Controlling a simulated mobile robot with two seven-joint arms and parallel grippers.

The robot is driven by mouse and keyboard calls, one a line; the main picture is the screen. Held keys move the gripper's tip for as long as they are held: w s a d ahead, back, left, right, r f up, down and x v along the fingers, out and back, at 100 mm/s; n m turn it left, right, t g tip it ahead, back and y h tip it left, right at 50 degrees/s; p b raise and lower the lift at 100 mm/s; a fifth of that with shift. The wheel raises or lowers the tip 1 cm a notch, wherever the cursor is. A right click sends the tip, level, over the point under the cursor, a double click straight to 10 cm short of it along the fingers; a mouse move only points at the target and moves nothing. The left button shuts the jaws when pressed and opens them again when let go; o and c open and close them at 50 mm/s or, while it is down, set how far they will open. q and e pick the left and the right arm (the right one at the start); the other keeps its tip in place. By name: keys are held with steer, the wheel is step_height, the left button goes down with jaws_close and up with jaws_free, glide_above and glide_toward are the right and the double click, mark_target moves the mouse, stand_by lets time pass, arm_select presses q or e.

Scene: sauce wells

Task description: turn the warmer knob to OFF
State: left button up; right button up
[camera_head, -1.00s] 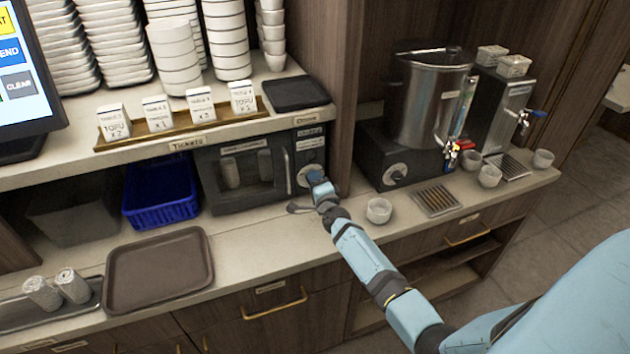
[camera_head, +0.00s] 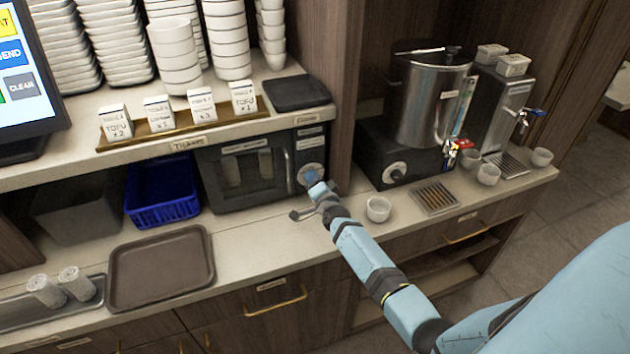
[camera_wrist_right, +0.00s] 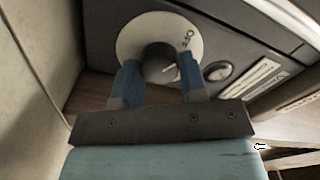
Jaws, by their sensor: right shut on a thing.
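The black warmer cabinet (camera_head: 208,180), with a dark window and a vertical handle, stands under the counter shelf. Its knob dial (camera_head: 311,170) is at the right end of its front, mostly behind my right gripper (camera_head: 317,187). In the right wrist view, the pale round dial (camera_wrist_right: 132,38) carries a dark knob (camera_wrist_right: 157,53). My blue right fingers (camera_wrist_right: 159,66) stand on either side of this knob and are shut on it. Small lettering, seemingly OFF, shows on the dial's right side. I cannot clearly tell where the knob points. My left gripper is not in view.
A steel urn (camera_head: 428,105) on a dark base with its own knob (camera_head: 396,172) stands to the right. A white cup (camera_head: 379,209) sits near my right forearm. A blue basket (camera_head: 162,208) and brown tray (camera_head: 160,268) lie left. A wooden post (camera_head: 346,110) rises beside the warmer.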

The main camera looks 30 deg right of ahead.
steer(key=o, duration=0.9)
steer(key=shift+s, duration=0.1)
steer(key=b+v, duration=0.1)
steer(key=v, duration=1.2)
steer(key=shift+s+a, duration=0.2)
steer(key=shift+s, duration=0.1)
steer(key=s+a+f+n+g+y, duration=0.3)
steer(key=s+a+f+n, duration=0.1)
steer(key=s+a+n, duration=0.4)
steer(key=s+a+f+n+g+y, duration=0.3)
steer(key=s+a+n, duration=0.6)
steer(key=s, duration=0.7)
steer(key=a+f+y, duration=0.1)
steer(key=a, duration=0.2)
steer(key=shift+s+a+f+n+g, duration=0.2)
steer(key=shift+a+n+g, duration=0.1)
